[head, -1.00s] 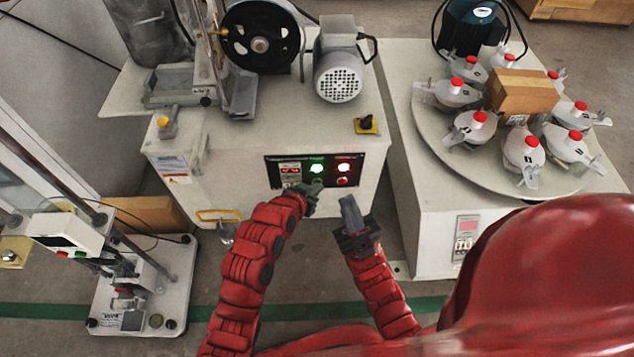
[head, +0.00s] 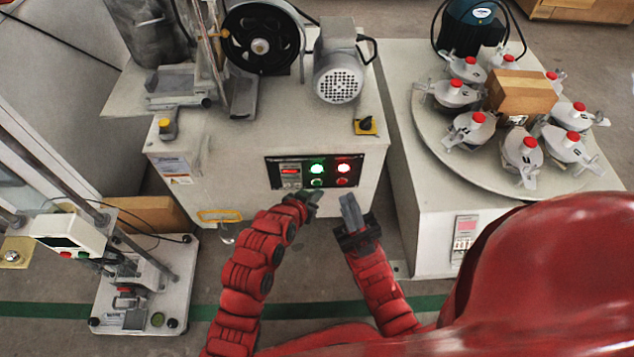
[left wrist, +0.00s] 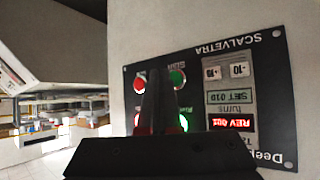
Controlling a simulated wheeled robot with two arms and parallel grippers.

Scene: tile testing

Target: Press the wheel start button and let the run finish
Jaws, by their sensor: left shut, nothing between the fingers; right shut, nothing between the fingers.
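The control panel (head: 273,174) is on the front of the white machine (head: 220,150). The lower green button (head: 317,183) is uncovered, below a lit green lamp (head: 317,168). A lit lamp (head: 343,168) is above the red button (head: 342,182). In the left wrist view the panel is upside down; its red display (left wrist: 231,122) seems to read REV 001, and the SET display (left wrist: 229,97) reads 010. The black wheel (head: 285,45) is on top of the machine. My left gripper (head: 314,197) is shut and empty, just below the panel. My right gripper (head: 350,203) is shut and empty, to its right.
A motor (head: 339,75) and a yellow-black switch (head: 366,125) are on the machine. A round table (head: 440,150) with several red-capped pots stands at right. A smaller test stand (head: 180,290) is at left. Floor shows between the machines and me.

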